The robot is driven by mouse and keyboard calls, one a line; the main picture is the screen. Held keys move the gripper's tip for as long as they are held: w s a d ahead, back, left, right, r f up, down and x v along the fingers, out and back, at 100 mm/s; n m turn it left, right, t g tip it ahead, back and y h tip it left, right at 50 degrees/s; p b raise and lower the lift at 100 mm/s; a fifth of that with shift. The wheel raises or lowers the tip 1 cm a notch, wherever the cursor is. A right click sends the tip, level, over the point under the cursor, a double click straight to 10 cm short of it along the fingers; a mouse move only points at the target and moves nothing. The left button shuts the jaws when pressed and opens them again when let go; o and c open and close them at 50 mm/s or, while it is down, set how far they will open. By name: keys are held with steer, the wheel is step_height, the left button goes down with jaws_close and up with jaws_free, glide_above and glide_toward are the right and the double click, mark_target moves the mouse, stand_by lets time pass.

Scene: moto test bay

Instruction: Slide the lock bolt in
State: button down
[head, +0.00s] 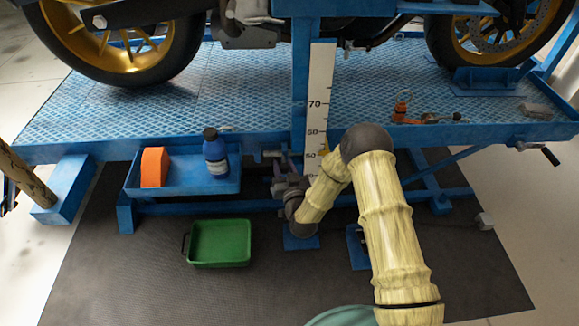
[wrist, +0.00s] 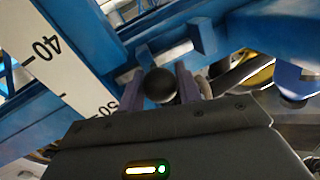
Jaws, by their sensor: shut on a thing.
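The lock bolt shows in the wrist view as a round dark knob (wrist: 159,86) in front of blue steelwork. My gripper (wrist: 162,80) has one finger on each side of the knob and is shut on it. In the head view my gripper (head: 277,175) is at the lift's front side, just left of the white height scale (head: 318,105). The blue lift frame (wrist: 205,38) is close beyond the fingers.
A blue side tray (head: 182,190) holding an orange block (head: 154,167) and a dark blue bottle (head: 215,151) is left of my gripper. A green tub (head: 220,243) is on the dark floor mat. The lift platform (head: 230,85) carries a motorcycle (head: 130,45) above.

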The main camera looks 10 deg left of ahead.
steer(key=shift+w+d, duration=0.15)
steer(key=shift+d, duration=0.2)
steer(key=c, duration=1)
jaws_free()
steer(key=shift+a, duration=0.1)
steer(key=b+v, duration=0.1)
steer(key=v, duration=1.6)
steer(key=shift+s, duration=0.35)
